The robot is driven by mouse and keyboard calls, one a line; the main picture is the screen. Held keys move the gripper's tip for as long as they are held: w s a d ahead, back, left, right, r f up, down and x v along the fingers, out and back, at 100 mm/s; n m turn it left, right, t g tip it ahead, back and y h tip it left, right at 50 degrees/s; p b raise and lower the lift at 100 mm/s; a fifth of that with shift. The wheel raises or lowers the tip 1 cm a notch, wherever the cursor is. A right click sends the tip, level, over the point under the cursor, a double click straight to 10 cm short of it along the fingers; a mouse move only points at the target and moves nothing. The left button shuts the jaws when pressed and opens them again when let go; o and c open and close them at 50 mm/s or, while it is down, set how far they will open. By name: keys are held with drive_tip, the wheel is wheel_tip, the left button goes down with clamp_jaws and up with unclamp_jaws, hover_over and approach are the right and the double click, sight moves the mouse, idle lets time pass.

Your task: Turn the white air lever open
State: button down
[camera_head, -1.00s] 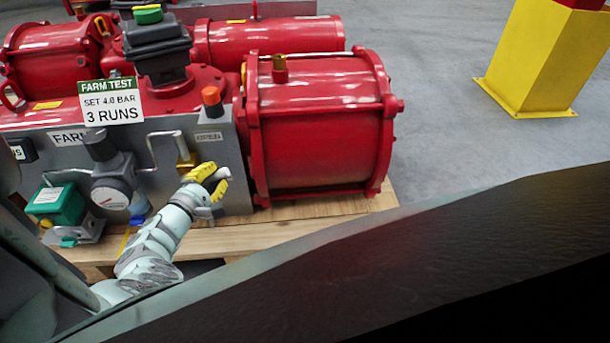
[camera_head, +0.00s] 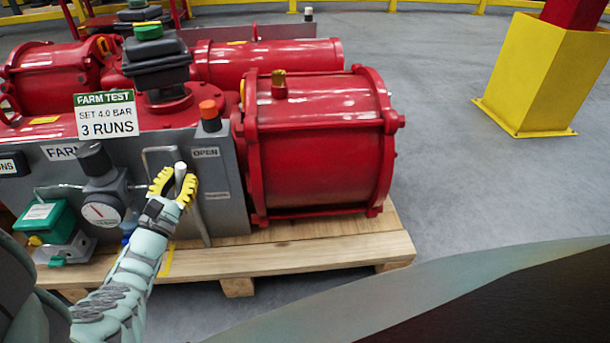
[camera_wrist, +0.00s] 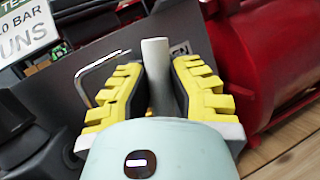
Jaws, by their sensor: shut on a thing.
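The white air lever (camera_head: 180,169) stands near upright in front of the grey panel, its pale end showing between my fingertips. In the wrist view the lever (camera_wrist: 155,62) shows as a pale rod between the two yellow-padded fingers. My gripper (camera_head: 177,182) is shut on the lever from the front; it also fills the lower middle of the wrist view (camera_wrist: 157,85). The OPEN label (camera_head: 206,153) is on the panel just right of the lever's end. The lever's pivot is hidden behind my gripper.
A metal bracket (camera_head: 149,160) stands just left of the lever. A pressure gauge (camera_head: 103,212) and green box (camera_head: 47,219) are farther left. The red cylinder (camera_head: 318,145) is close on the right.

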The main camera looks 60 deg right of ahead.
drive_tip(key=shift+w+a+r+n+t+b, duration=0.1)
drive_tip(key=shift+w+a+n+t+b, duration=0.2)
drive_tip(key=shift+n, duration=0.4)
drive_tip(key=shift+w+a+f+n+t+b, duration=0.1)
drive_tip(key=shift+w+a+n+t, duration=0.15)
drive_tip(key=shift+n+t, duration=0.35)
drive_tip(key=shift+w+a+r+n+t+b, duration=0.1)
drive_tip(key=shift+w+a+n+t+b, duration=0.15)
drive_tip(key=shift+n, duration=0.55)
drive_tip(key=shift+w, duration=0.1)
drive_tip(key=c, duration=0.8)
unclamp_jaws()
drive_tip(key=shift+w+d+r, duration=0.1)
drive_tip(key=shift+d, duration=0.05)
drive_tip(key=shift+c, duration=0.2)
drive_tip(key=v, duration=1.2)
